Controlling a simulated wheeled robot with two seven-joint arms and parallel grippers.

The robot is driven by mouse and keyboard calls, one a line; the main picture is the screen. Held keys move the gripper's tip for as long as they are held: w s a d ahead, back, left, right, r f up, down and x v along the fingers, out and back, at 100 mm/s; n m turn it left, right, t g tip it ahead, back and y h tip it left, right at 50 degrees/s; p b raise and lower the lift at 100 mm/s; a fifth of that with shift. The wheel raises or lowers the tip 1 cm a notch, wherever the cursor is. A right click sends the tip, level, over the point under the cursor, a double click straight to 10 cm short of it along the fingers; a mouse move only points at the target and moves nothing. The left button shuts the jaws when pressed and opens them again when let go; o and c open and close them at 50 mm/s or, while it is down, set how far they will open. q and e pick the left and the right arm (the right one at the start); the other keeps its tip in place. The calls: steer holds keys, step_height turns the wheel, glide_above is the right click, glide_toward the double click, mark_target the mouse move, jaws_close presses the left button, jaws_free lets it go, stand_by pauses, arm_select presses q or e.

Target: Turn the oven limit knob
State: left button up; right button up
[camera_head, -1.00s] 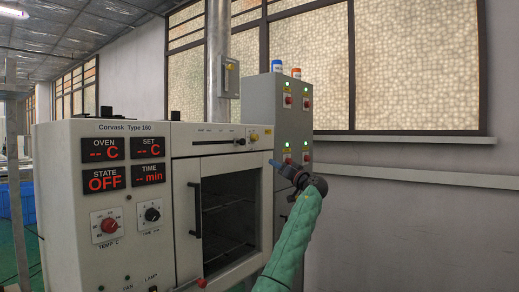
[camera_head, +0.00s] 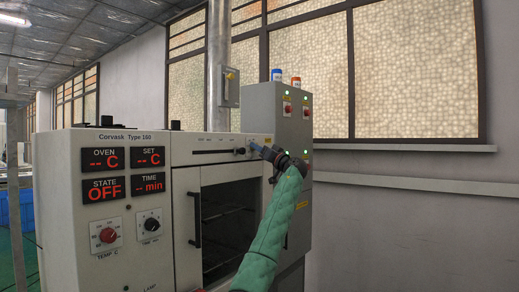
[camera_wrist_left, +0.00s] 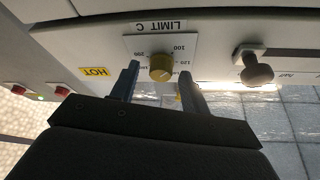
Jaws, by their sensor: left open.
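The oven limit knob is a round yellow knob (camera_wrist_left: 161,68) under a "LIMIT C" label, with a number scale around it, in the left wrist view. In the head view it is hidden behind my gripper on the oven's upper strip. My left gripper (camera_head: 254,148) is open, at the right end of that strip. In the left wrist view its two blue-grey fingers (camera_wrist_left: 159,84) stand on either side of the knob, with a gap visible on both sides. My right gripper is not in view.
A dark slider knob (camera_wrist_left: 257,70) sticks out beside the limit knob, close to one finger. The oven door with a black handle (camera_head: 197,218) lies below. A grey cabinet (camera_head: 262,110) with lit buttons stands behind. A red temperature knob (camera_head: 107,235) is at the left.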

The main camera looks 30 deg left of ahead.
arm_select(q)
steer(key=shift+a, duration=0.15)
steer(key=shift+c, duration=0.5)
steer(key=c, duration=0.9)
steer(key=shift+r+m, duration=0.1)
steer(key=shift+m, duration=0.3)
